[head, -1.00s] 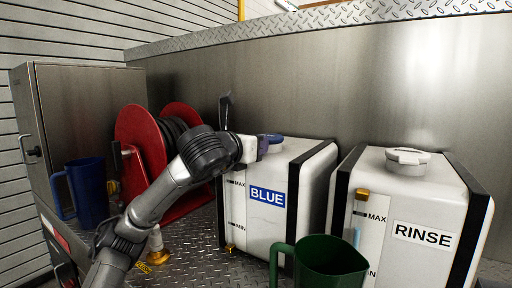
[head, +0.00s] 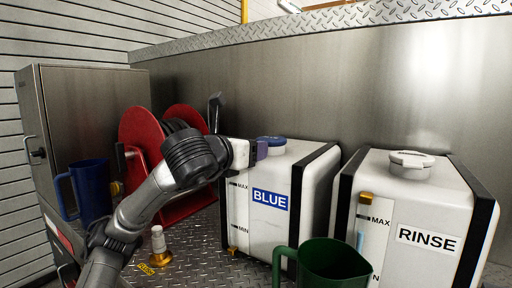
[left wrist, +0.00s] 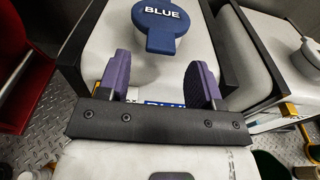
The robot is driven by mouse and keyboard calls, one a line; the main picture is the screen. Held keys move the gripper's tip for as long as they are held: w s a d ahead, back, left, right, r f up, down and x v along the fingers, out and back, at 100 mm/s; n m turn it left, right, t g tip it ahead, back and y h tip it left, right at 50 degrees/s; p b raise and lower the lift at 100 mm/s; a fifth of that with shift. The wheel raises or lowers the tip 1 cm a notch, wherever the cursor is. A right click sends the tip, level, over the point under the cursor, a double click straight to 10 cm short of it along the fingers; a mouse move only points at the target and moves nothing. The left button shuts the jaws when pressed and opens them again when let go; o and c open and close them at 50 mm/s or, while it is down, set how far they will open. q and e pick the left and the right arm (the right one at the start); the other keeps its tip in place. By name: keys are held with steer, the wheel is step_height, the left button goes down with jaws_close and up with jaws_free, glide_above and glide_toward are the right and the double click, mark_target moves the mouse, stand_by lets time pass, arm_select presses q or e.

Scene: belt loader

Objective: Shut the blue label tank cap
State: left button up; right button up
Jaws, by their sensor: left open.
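The white tank with the BLUE label (head: 269,199) stands on the metal deck in the middle of the head view. Its blue cap (head: 271,148) is on top, partly hidden by my gripper. In the left wrist view the blue cap (left wrist: 160,24) lies flat over the tank's opening, with a tab pointing toward my gripper. My left gripper (left wrist: 160,80) is open, its purple fingers apart with nothing between them, just short of the cap's tab. In the head view the left gripper (head: 260,150) is at the tank's top left edge. My right gripper is not in view.
The RINSE tank (head: 428,237) with a white cap (head: 411,164) stands at the right. A green jug (head: 333,262) is in front. A red hose reel (head: 140,135), a blue jug (head: 92,190) and a metal cabinet (head: 95,110) are at the left.

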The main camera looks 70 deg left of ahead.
arm_select(q)
steer(key=f+p+v, duration=0.1)
steer(key=v, duration=0.8)
steer(key=shift+s+d+r, duration=0.25)
steer(key=shift+s+r, duration=0.15)
steer(key=shift+r, duration=0.05)
